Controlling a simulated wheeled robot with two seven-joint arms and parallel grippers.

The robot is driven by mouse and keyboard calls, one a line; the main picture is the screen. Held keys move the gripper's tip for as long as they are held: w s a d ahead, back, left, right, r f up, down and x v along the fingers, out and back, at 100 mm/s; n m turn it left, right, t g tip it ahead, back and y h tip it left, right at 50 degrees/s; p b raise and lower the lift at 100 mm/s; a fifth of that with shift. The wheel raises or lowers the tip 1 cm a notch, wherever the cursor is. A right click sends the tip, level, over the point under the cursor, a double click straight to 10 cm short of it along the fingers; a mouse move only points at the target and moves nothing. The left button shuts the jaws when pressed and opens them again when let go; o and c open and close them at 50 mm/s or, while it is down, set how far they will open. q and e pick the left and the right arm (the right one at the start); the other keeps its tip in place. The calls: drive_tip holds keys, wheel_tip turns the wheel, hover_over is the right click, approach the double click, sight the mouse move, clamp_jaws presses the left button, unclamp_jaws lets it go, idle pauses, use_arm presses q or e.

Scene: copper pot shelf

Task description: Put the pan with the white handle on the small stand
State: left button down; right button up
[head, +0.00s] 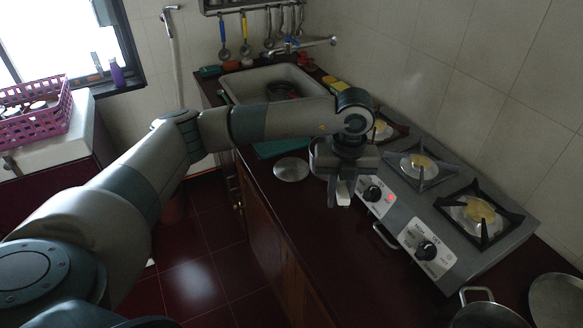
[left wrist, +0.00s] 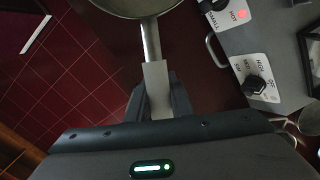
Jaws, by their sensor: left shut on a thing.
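My left gripper (head: 340,198) hangs fingers-down over the dark counter, left of the stove's knobs. It is shut on the white handle (left wrist: 157,85) of the pan (left wrist: 135,6). In the left wrist view, the pan's round grey metal body lies beyond my fingers, cut off by the top edge. In the head view, a pale handle end (head: 343,192) shows between my fingers. A round metal disc (head: 291,169) shows just left of the gripper; I cannot tell whether it is the pan's body or a separate thing. I cannot make out the small stand. My right gripper is not in view.
The stove (head: 455,215) with several burners lines the tiled wall on the right. A pot (head: 487,314) and a round pan (head: 560,300) stand at the lower right. The sink (head: 275,82) is behind my arm. The counter (head: 345,265) is clear in front of the gripper.

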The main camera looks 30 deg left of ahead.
sight(323, 178)
use_arm(q)
drive_tip(key=n, duration=0.5)
drive_tip(key=shift+w+a+f+n, duration=0.2)
drive_tip(key=shift+a+f+n, duration=0.1)
drive_tip(key=shift+f, duration=0.1)
drive_tip(key=w+a+f+b, duration=0.2)
drive_tip(key=w+a+f, duration=0.1)
drive_tip(key=a, duration=0.1)
drive_tip(key=w+a+f+b, duration=0.3)
drive_tip(key=w, duration=0.1)
drive_tip(key=shift+w+a+f+b, duration=0.25)
drive_tip(key=shift+a+f+b, duration=0.1)
drive_tip(key=shift+a+f, duration=0.05)
drive_tip(key=shift+w+a+f, duration=0.1)
drive_tip(key=shift+w+a, duration=0.2)
drive_tip(key=shift+a, duration=0.05)
